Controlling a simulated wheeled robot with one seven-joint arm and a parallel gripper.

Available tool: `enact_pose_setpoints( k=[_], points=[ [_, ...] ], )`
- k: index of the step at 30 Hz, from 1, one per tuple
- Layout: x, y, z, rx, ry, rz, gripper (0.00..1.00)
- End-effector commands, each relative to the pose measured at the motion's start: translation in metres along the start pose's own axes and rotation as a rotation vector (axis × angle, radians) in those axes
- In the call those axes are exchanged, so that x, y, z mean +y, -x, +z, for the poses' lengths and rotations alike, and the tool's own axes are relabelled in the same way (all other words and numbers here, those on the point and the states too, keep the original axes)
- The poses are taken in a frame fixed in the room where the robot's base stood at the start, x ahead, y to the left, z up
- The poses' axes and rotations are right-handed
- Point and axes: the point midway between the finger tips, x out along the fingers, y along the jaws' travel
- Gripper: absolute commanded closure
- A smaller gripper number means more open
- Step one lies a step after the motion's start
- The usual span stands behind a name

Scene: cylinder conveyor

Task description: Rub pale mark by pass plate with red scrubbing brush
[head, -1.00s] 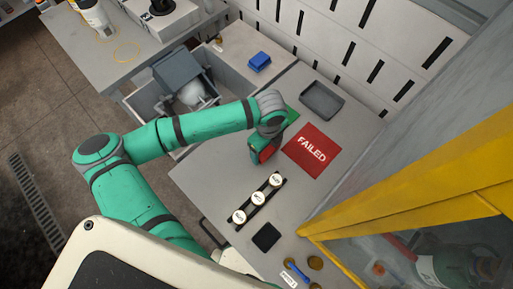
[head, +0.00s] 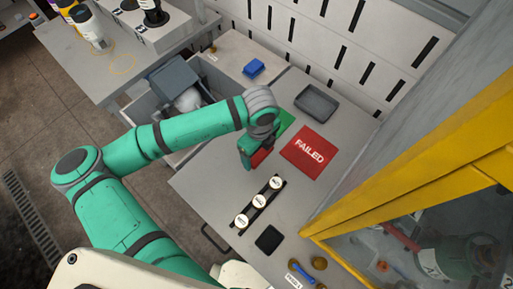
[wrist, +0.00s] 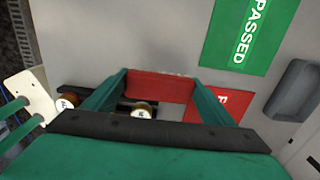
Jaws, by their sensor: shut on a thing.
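My gripper (head: 250,155) is over the grey bench, beside the green pass plate (head: 287,122), which is partly hidden behind my wrist. My gripper is shut on the red scrubbing brush (wrist: 160,88), a red block between the two green fingers. Only a small red part of the brush (head: 262,157) shows in the head view. In the wrist view the plate lies ahead and right of the brush, apart from it. I cannot make out the pale mark; whether the brush touches the bench is unclear.
A red FAILED plate (head: 309,153) lies right of my gripper. A grey tray (head: 317,103) is behind it. A black rack with white-topped cylinders (head: 259,202) and a black pad (head: 269,239) stand nearer. A yellow-framed enclosure (head: 410,185) bounds the right side.

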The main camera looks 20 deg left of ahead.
Motion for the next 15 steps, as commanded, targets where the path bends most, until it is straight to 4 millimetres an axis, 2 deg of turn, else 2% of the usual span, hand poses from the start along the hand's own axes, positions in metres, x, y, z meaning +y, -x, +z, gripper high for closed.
enact_pose_setpoints(
  k=[7,15],
  points=[
    [-0.001,0.020,-0.001,0.001,-0.001,-0.001,0.43],
    [-0.002,0.022,-0.002,0.001,-0.005,0.000,0.43]
  ],
)
